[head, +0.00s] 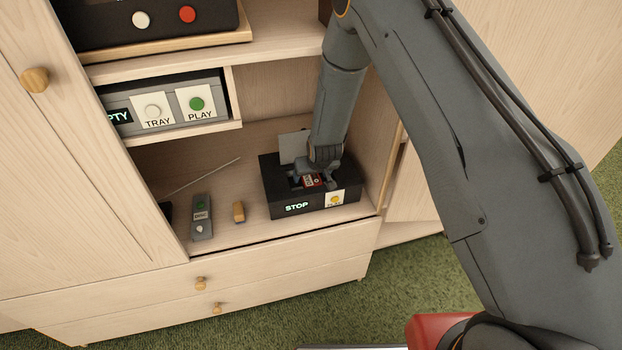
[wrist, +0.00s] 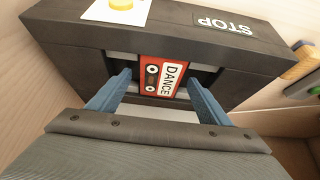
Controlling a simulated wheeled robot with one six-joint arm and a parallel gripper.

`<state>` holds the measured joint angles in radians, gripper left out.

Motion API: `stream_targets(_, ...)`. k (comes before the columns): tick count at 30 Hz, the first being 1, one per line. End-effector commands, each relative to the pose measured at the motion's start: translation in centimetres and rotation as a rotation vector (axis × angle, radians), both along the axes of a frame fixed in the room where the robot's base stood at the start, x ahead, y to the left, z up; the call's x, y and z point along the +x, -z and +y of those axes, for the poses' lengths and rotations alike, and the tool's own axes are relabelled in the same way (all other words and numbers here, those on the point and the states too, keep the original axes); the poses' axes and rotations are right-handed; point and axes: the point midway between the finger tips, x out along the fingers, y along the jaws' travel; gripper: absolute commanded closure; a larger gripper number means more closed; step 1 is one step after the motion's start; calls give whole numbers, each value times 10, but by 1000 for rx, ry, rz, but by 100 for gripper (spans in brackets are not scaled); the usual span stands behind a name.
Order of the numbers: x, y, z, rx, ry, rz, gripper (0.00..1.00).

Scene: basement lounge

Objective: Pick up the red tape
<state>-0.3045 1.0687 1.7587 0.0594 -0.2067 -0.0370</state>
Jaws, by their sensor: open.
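The red tape (wrist: 163,75) is a cassette with a white label reading DANCE. It sits in the opening on top of a black player (wrist: 100,45) marked STOP. In the head view the red tape (head: 312,181) is partly hidden by my gripper (head: 316,178). In the wrist view my gripper (wrist: 160,88) is open, with one blue finger on each side of the tape and a gap between the fingers and its edges. The player (head: 283,198) stands on the lower cabinet shelf with its lid (head: 293,146) raised.
A grey remote (head: 201,217) and a small yellow-brown block (head: 239,212) lie on the shelf left of the player. A grey box (head: 170,103) labelled TRAY and PLAY sits on the shelf above. The cabinet's side wall is close on the right.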

Motion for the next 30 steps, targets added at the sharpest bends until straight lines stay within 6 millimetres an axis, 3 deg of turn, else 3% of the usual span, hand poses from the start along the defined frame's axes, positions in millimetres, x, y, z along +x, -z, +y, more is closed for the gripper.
stream_targets(4, 0, 1, 0, 0, 0, 0, 30)
stream_targets(12, 0, 1, 0, 0, 0, 0, 73)
stream_targets(23, 0, -2, 0, 0, 0, -1, 73)
stream_targets(30, 1, -20, 0, 1, 0, -3, 73)
